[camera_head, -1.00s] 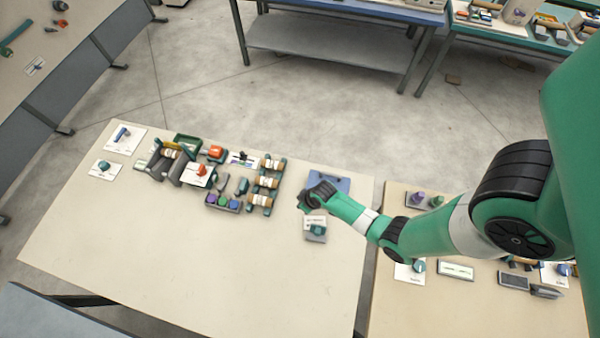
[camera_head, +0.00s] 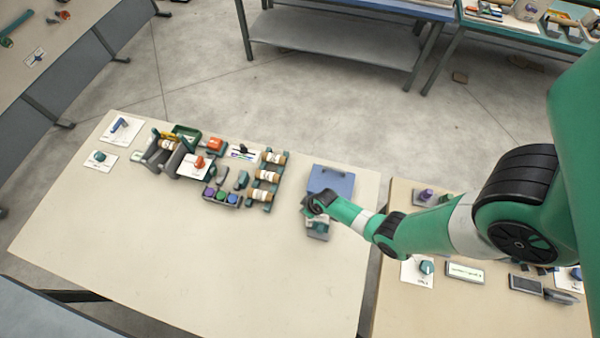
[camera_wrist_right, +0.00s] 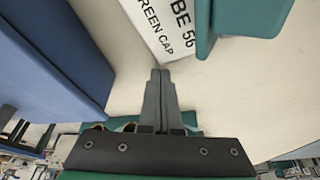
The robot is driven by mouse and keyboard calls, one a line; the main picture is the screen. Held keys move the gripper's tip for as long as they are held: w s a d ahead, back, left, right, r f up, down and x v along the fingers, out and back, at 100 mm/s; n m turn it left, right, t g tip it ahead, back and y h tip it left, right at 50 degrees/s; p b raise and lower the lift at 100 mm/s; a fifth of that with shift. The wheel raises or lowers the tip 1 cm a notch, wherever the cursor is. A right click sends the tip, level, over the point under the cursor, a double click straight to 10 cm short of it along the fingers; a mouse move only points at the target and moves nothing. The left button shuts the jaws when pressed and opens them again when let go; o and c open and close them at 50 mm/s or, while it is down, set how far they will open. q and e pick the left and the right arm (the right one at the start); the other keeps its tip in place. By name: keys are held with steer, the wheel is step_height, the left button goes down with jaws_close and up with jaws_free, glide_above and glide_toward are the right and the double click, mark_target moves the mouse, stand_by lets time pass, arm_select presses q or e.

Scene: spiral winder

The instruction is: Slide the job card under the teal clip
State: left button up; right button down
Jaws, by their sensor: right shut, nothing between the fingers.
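The job card (camera_wrist_right: 168,25) is white with printed text, including "GREEN CAP", at the top of the right wrist view. The teal clip (camera_wrist_right: 205,30) overlaps its right edge there; how far the card goes under is hidden. In the head view, the clip (camera_head: 319,226) sits on a small grey block near the table's right side, and my gripper covers most of the card. My right gripper (camera_wrist_right: 160,73) is shut and empty, its tips just short of the card's near edge. It also shows in the head view (camera_head: 308,208). My left gripper is not in view.
A blue panel (camera_head: 331,181) lies just behind my right gripper and fills the left of the wrist view (camera_wrist_right: 50,60). Racks with rolls (camera_head: 265,177) and colored caps (camera_head: 221,197) stand to the left. The table front (camera_head: 190,260) is clear.

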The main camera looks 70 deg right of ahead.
steer(key=shift+s+a+p, duration=0.2)
steer(key=shift+s+p, duration=0.05)
steer(key=shift+s, duration=0.35)
steer(key=shift+s+a+p, duration=0.15)
steer(key=shift+s+p, duration=0.05)
steer(key=shift+s, duration=0.35)
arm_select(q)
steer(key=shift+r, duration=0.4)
arm_select(e)
steer(key=w, duration=0.1)
steer(key=w+d+b, duration=0.1)
steer(key=w, duration=0.1)
steer(key=shift+w+f+b, duration=0.2)
steer(key=shift+w+b, duration=0.05)
steer(key=shift+b, duration=0.05)
steer(key=r+p, duration=0.2)
steer(key=r, duration=0.1)
steer(key=shift+w+d, duration=0.1)
steer(key=shift+w, duration=0.1)
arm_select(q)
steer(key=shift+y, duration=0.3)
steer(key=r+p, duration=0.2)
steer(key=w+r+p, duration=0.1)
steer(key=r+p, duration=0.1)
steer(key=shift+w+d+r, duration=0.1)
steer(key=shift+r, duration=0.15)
arm_select(e)
steer(key=s+v, duration=0.1)
steer(key=v, duration=0.6)
steer(key=shift+r, duration=0.1)
